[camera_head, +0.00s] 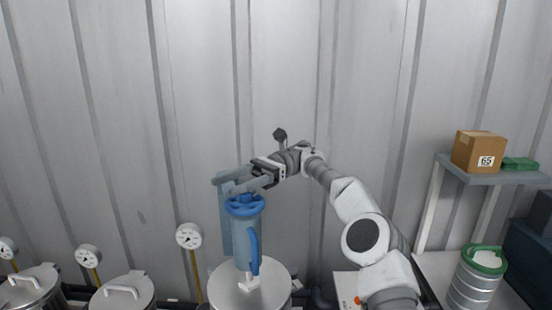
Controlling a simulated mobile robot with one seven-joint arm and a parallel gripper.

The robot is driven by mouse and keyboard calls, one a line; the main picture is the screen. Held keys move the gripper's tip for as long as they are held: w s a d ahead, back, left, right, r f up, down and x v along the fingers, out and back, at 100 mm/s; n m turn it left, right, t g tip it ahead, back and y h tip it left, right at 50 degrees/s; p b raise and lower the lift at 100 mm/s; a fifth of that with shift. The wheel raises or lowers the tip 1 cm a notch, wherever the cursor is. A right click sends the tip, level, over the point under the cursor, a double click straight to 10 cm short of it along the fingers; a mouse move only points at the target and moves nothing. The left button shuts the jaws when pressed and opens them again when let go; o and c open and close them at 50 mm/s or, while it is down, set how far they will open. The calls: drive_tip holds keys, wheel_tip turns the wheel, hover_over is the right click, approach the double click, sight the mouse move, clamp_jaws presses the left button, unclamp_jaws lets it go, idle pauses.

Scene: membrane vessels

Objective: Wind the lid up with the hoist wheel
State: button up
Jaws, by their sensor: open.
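The blue hoist wheel (245,205) sits on top of a blue hoist column (248,240). The round metal lid (225,294) lies below the column on a vessel whose body is mostly out of view. A white block stands on the lid under the column, and a blue handle runs down the column's right side. My gripper (237,186) is just above the wheel, reaching in from the right. It is open, and its fingers partly overlap the hoist's upper parts. I cannot tell whether the fingers touch the wheel.
Two other lidded vessels (122,293) with white handles stand at the lower left, beside several round gauges (189,236). A shelf (492,176) at right bears a cardboard box (478,152). A green-topped canister (476,284) stands below it. A corrugated wall is behind.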

drive_tip(key=d+r+p, duration=0.5)
drive_tip(key=d+r, duration=0.2)
drive_tip(key=d, duration=0.4)
drive_tip(key=shift+s+d+p, duration=0.25)
drive_tip(key=shift+d+p, duration=0.1)
drive_tip(key=shift+p, duration=0.05)
